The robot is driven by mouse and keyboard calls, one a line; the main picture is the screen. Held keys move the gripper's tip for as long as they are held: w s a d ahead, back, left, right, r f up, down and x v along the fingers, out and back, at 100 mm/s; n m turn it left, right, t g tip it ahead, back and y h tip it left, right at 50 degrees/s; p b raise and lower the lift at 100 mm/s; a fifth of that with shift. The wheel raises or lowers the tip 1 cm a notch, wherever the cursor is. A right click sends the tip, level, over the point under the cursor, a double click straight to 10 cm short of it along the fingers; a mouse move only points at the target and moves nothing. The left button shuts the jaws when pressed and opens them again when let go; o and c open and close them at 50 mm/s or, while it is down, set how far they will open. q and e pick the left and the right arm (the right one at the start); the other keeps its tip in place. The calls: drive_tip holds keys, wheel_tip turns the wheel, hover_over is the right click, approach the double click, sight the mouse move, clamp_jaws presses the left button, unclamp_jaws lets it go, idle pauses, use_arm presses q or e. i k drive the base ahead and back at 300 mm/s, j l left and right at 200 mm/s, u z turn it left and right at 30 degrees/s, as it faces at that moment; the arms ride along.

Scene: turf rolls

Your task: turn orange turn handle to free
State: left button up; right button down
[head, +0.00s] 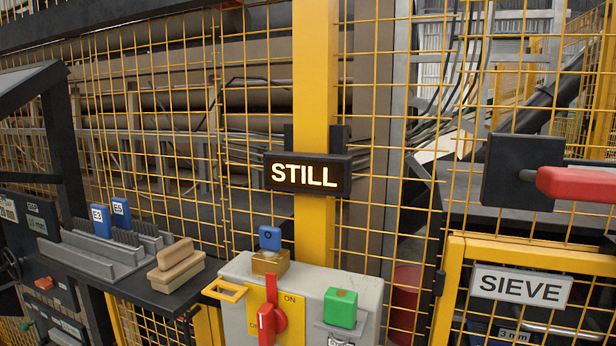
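No handle that is clearly orange shows in the head view. A red rotary handle (266,322) sits upright on the front of a pale grey control box (234,316), with the word ON to its upper right and lettering partly hidden behind it at lower left. I see no word "free" on either. Neither of my grippers is in view.
The box carries a blue-topped brass block (270,264), a green button (340,308) and a yellow bracket (225,291). A lit STILL sign (307,175) hangs on the yellow post (316,80). A SIEVE sign (521,287) is at right.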

sight(47, 284)
drive_tip(key=u, duration=1.6)
drive_tip(key=j+u, duration=0.3)
drive_tip(key=i+j+u, duration=0.25)
drive_tip(key=j+u, duration=0.25)
drive_tip(key=i+j+u, duration=0.35)
drive_tip(key=j+u, duration=0.15)
drive_tip(key=i+j+u, duration=0.6)
drive_tip(key=i+j, duration=0.15)
drive_tip(key=i, duration=0.2)
drive_tip(key=i+j+u, duration=0.1)
drive_tip(key=i, duration=0.35)
drive_tip(key=i+j+u, duration=0.1)
drive_tip(key=i+j, duration=0.2)
drive_tip(key=i, duration=0.2)
drive_tip(key=i+l+z, duration=0.2)
drive_tip(key=i+z, duration=0.2)
drive_tip(key=i+l+z, duration=0.1)
drive_tip(key=i+z, duration=0.2)
drive_tip(key=z, duration=0.15)
drive_tip(key=i+z, duration=0.4)
drive_tip(key=i+j+z, duration=0.2)
drive_tip(key=i+z, duration=0.2)
drive_tip(key=i+l+z, duration=0.2)
drive_tip(key=i+z, duration=0.75)
drive_tip(key=i, duration=0.15)
drive_tip(key=i+j+z, duration=0.25)
drive_tip(key=i+z, duration=0.2)
drive_tip(key=i, duration=0.1)
